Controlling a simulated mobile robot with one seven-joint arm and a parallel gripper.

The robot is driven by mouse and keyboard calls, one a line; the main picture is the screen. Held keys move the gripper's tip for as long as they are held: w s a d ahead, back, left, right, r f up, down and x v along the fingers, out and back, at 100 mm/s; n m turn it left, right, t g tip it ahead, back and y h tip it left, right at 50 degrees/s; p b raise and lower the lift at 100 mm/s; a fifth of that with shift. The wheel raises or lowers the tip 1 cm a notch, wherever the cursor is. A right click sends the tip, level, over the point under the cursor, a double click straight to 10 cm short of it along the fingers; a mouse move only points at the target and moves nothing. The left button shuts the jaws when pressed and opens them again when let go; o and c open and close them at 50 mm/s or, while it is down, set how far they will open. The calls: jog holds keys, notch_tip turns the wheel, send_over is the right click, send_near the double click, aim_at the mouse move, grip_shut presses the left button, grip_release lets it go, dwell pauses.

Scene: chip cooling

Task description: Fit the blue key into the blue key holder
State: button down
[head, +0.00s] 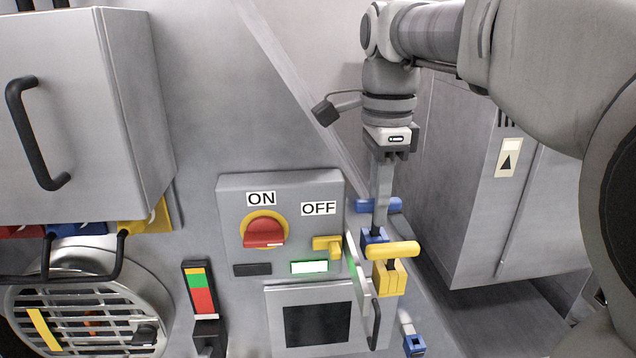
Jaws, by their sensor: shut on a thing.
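My gripper (380,218) points down from the arm and is shut on the blue key. The blue key's bar-shaped handle (394,204) sticks out on both sides of the fingers. The blue key holder (374,238) is a small blue block directly below the key, behind the yellow key. The fingers hide the key's lower part, so I cannot tell whether it is inside the holder or just above it. A yellow key (392,250) stands in a yellow holder (389,279) in front of the blue one.
A grey switch box (281,187) with a red knob (264,232) and a yellow lever (327,243) is left of the keys. Another small blue block (414,345) sits lower right. A black handle (375,325) is near the holders. A grey cabinet (465,215) stands right.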

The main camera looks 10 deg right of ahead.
jog(key=shift+f+b, duration=0.7)
jog(key=shift+f, duration=0.4)
jog(key=c, duration=0.7)
grip_release()
notch_tip(320, 180, up, 18)
jog(key=p, duration=0.3)
jog(key=shift+f, duration=0.25)
jog(key=shift+s, duration=0.1)
